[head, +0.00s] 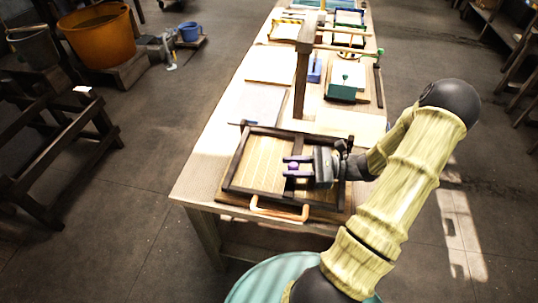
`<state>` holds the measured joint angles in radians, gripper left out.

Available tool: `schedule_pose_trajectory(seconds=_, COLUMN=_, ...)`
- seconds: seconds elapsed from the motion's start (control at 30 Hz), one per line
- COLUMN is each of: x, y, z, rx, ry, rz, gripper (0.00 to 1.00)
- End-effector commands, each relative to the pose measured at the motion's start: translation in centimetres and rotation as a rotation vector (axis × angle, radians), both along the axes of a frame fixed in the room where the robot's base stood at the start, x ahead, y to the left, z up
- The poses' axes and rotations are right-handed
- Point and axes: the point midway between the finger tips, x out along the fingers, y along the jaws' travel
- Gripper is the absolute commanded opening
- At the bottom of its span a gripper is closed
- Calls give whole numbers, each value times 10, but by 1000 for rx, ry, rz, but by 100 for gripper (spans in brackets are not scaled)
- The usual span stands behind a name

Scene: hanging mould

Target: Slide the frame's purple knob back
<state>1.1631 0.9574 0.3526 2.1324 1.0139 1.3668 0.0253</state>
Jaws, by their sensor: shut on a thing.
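The purple knob (293,167) sits between the fingers of my gripper (291,167), over the near part of the table. My gripper reaches in from the right and is shut on the knob. The dark wooden frame (233,165) lies flat under it, with a pale slatted mat (262,157) inside. My gripper hides the frame's middle right part and whatever the knob is fixed to.
An orange handle (278,212) is at the tray's near edge. A dark post (301,85) stands behind the frame. A green box (342,92) and other trays fill the far table. Pale sheets (258,104) lie at left.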

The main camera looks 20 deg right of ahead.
Motion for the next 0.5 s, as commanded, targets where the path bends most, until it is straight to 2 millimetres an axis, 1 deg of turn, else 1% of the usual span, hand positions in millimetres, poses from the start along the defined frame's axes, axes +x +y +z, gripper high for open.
schedule_pose_trajectory(seconds=0.03, x=-6, y=-8, z=2, rx=-1, ry=3, rz=-3, gripper=0)
schedule_pose_trajectory(seconds=0.1, x=-11, y=-15, z=1, rx=-1, ry=2, rz=0, gripper=0)
schedule_pose_trajectory(seconds=0.2, x=-16, y=-21, z=0, rx=-1, ry=3, rz=0, gripper=0)
schedule_pose_trajectory(seconds=0.5, x=-18, y=-24, z=-2, rx=-2, ry=2, rz=2, gripper=0)
